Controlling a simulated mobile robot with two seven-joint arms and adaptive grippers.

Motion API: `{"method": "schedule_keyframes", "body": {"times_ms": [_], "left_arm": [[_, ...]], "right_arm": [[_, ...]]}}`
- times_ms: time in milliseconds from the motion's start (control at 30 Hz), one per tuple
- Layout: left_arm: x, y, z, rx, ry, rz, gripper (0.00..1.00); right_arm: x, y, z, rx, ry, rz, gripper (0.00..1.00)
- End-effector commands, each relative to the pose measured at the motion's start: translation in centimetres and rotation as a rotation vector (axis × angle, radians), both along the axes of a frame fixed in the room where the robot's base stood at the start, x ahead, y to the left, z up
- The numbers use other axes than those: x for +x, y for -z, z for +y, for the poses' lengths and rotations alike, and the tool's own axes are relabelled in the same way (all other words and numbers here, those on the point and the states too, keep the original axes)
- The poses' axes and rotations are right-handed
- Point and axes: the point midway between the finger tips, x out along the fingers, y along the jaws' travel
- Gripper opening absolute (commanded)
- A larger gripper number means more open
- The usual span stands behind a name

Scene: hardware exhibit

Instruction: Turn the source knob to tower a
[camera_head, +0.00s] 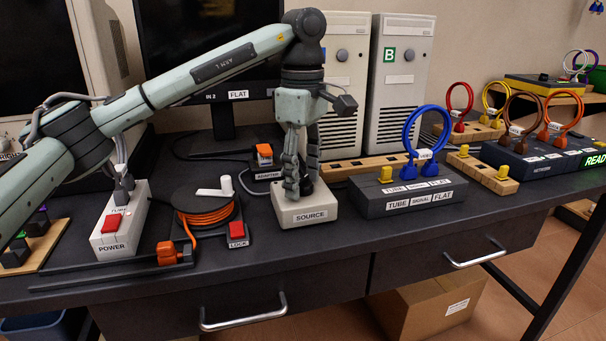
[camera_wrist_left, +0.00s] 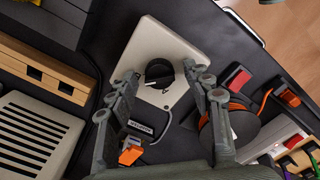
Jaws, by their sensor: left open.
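The source knob (camera_wrist_left: 158,73) is a round black knob on top of the white box labelled SOURCE (camera_head: 308,213). In the head view it is mostly hidden behind my left gripper (camera_head: 294,184), which points straight down over the box. In the left wrist view my left gripper (camera_wrist_left: 160,76) is open, with one finger on each side of the knob. I cannot tell whether the fingers touch it. Two pale towers stand behind: one with a green B label (camera_head: 401,85), and one to its left (camera_head: 346,90), partly covered by my arm. My right gripper is not in view.
A cable reel (camera_head: 208,213) and red LOCK button (camera_head: 237,232) are left of the box, near the POWER box (camera_head: 120,225). The adapter (camera_head: 265,155) lies behind. A dark block with a blue tube (camera_head: 405,197) stands close on the right.

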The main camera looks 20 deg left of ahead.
Motion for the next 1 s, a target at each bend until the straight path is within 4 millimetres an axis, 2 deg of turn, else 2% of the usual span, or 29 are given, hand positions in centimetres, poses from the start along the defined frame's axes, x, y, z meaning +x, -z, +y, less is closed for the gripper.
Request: {"method": "schedule_keyframes", "body": {"times_ms": [67, 467, 767, 1000], "left_arm": [[0.00, -0.01, 0.00, 0.000, 0.000, 0.000, 0.49], [0.01, -0.05, -0.02, -0.001, 0.000, 0.000, 0.00], [0.00, -0.09, -0.04, -0.001, -0.038, 0.000, 0.00], [0.01, -0.12, -0.05, -0.001, -0.175, 0.000, 0.00]], "right_arm": [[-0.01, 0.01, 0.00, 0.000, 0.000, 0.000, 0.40], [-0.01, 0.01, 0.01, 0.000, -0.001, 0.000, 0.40], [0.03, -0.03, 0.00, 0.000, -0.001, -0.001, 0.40], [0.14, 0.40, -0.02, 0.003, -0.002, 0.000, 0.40]]}}
